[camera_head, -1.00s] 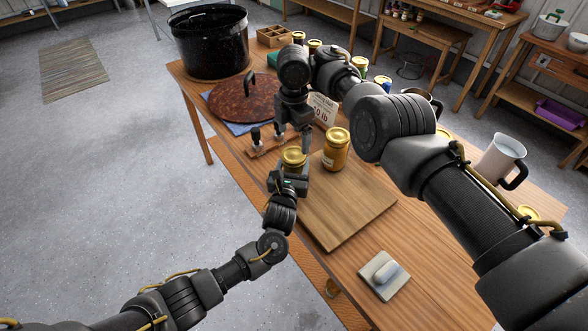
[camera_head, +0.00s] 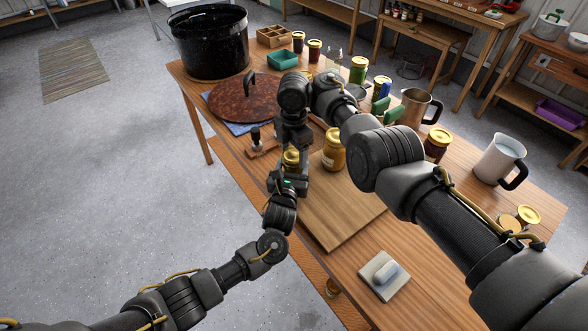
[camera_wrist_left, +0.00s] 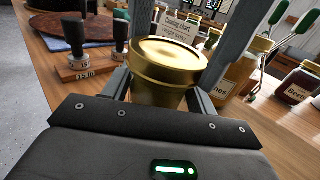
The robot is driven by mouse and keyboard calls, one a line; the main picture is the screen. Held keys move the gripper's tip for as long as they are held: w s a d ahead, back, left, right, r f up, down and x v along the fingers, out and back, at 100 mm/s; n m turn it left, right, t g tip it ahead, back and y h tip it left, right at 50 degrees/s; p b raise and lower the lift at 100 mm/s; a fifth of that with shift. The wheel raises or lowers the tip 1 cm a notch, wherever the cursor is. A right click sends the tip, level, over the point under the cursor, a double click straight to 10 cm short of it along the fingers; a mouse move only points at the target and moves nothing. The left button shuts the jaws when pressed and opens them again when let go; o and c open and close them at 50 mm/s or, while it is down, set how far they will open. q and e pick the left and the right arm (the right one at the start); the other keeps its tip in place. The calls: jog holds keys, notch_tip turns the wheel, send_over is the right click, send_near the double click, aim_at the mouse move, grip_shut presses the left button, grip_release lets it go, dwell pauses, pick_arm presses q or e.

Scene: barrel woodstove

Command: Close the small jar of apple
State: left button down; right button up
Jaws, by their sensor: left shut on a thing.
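The small jar (camera_wrist_left: 163,88), with golden contents, stands upright between the fingers of my left gripper (camera_head: 289,172), which is shut on it. A gold lid (camera_wrist_left: 170,52) covers its top in the left wrist view; whether it is screwed tight cannot be told. In the head view the jar (camera_head: 291,160) is partly hidden under my right wrist. My right gripper (camera_wrist_left: 186,38) comes down from above, with one finger on each side of the lid. Whether these fingers touch the lid cannot be told.
A larger gold-lidded jar (camera_head: 333,152) stands close to the right, by the wooden board (camera_head: 345,215). A stamp stand (camera_wrist_left: 85,65), a rusty lid (camera_head: 240,98) and a black pot (camera_head: 210,45) lie beyond. A pitcher (camera_head: 498,160) and more jars stand right.

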jog(key=c, duration=0.5)
jog(key=m, duration=0.7)
jog(key=shift+m, duration=0.4)
jog(key=o, duration=1.1)
notch_tip(320, 180, up, 12)
pick_arm(q)
jog(key=shift+c, duration=1.9)
grip_release()
